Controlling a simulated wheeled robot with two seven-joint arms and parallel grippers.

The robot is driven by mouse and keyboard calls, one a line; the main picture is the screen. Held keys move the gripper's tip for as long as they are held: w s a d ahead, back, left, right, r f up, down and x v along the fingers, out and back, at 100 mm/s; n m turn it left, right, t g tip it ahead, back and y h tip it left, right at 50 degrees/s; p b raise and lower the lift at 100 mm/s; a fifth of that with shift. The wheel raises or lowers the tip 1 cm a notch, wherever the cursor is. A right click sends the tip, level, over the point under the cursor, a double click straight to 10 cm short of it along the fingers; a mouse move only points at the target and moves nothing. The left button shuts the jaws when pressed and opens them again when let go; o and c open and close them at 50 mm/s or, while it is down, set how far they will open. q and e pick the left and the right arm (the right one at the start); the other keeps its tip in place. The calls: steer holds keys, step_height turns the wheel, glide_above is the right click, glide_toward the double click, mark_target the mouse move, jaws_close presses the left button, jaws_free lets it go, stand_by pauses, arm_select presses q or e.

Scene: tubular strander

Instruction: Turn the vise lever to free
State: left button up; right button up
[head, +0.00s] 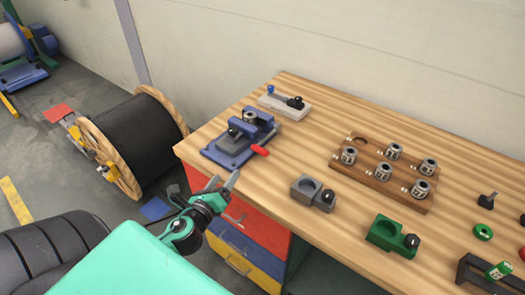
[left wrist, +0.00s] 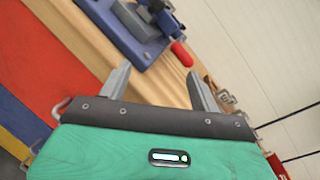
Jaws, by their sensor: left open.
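The blue vise (head: 240,137) sits at the left end of the wooden bench top. Its lever ends in a red handle (head: 260,150) that points toward the front right of the bench. In the left wrist view the red handle (left wrist: 181,54) shows beyond and between my fingertips, with part of the blue vise (left wrist: 135,35) at the top. My left gripper (head: 227,186) is open and empty, just off the bench's front edge, near the handle but apart from it. It also shows in the left wrist view (left wrist: 157,75). My right gripper is not in view.
A grey clamp block (head: 305,190) and a green one (head: 385,235) stand along the bench front. A wooden rack (head: 375,184) holds several metal cylinders. A small pale fixture (head: 275,105) stands behind the vise. A black cable reel (head: 140,135) is on the floor left.

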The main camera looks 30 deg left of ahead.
mark_target(258, 153)
arm_select(q)
steer(key=w+m+h, duration=0.1)
steer(key=m, duration=0.2)
steer(key=w+d+m+h, duration=0.1)
steer(key=m+h, duration=0.1)
steer(key=m, duration=0.1)
steer(key=w+r+m+h, duration=0.1)
steer(key=m, duration=0.3)
steer(key=shift+d+t+h+p, duration=0.3)
steer(key=shift+t+p, duration=0.05)
steer(key=shift+t, duration=0.05)
steer(key=w, duration=0.2)
steer(key=w+p, duration=0.1)
steer(key=w, duration=0.1)
steer(key=w+p, duration=0.1)
steer(key=shift+w+d, duration=0.25)
steer(key=shift+w, duration=0.15)
steer(key=w, duration=0.2)
steer(key=w+p, duration=0.1)
steer(key=w, duration=0.1)
steer(key=shift+w+d+f, duration=0.15)
steer(key=shift+w+d, duration=0.05)
steer(key=shift+w, duration=1)
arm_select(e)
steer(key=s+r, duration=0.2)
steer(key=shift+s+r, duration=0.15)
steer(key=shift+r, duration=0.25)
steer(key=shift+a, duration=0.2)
